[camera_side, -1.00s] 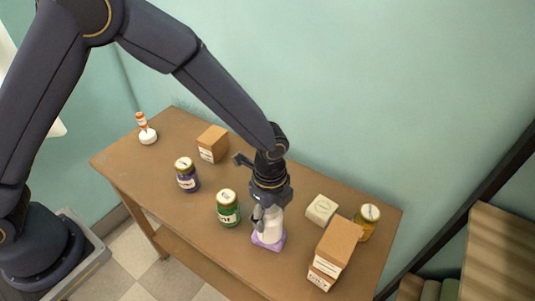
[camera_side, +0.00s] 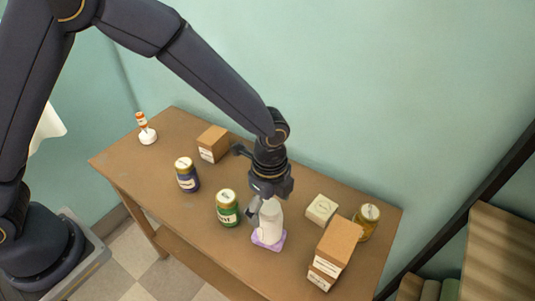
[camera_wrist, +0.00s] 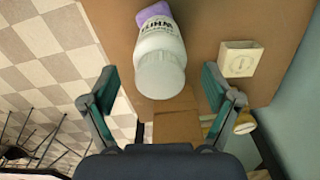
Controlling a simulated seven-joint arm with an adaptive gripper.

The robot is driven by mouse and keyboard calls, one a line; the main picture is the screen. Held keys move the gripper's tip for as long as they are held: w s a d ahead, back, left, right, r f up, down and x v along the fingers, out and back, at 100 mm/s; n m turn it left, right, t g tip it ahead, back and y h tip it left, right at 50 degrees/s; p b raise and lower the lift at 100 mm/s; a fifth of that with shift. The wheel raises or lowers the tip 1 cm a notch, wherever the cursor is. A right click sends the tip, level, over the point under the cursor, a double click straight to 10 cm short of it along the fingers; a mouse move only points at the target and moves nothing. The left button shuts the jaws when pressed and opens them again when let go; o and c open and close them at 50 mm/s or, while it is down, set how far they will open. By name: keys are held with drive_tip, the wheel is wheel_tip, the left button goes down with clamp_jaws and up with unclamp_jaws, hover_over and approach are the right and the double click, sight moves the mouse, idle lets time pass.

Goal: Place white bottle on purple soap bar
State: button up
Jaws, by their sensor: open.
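The white bottle (camera_side: 271,220) stands upright on the purple soap bar (camera_side: 268,240) near the table's front edge. In the wrist view the bottle (camera_wrist: 161,58) shows its cap and dark lettering, with part of the purple soap (camera_wrist: 153,12) visible behind it. My gripper (camera_side: 265,207) is open at the bottle's top in the side view. In the wrist view my gripper's fingers (camera_wrist: 160,82) are spread to either side of the cap, with clear gaps. The gripper partly hides the bottle's upper part in the side view.
A green jar (camera_side: 228,208) stands close left of the bottle. A pale soap block (camera_side: 321,209), stacked brown boxes (camera_side: 336,247) and a yellow jar (camera_side: 366,221) are to the right. A blue jar (camera_side: 187,174), a brown box (camera_side: 213,143) and a white-based bottle (camera_side: 147,135) stand farther left.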

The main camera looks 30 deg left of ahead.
wheel_tip(320, 180, up, 9)
drive_tip(key=shift+a+r, duration=0.1)
drive_tip(key=s+a+r+n+t, duration=0.2)
drive_tip(key=a+r+n, duration=0.35)
drive_tip(key=a, duration=0.25)
drive_tip(key=s+a+r+n+t, duration=0.1)
drive_tip(key=s+a+r+n, duration=0.2)
drive_tip(key=a+r+n, duration=0.35)
drive_tip(key=s+a+r+n+t, duration=0.2)
drive_tip(key=s+a+n, duration=0.5)
drive_tip(key=s+a, duration=0.2)
drive_tip(key=shift+a+r+n+t, duration=0.15)
drive_tip(key=shift+r+n+t, duration=0.15)
drive_tip(key=shift+n, duration=0.1)
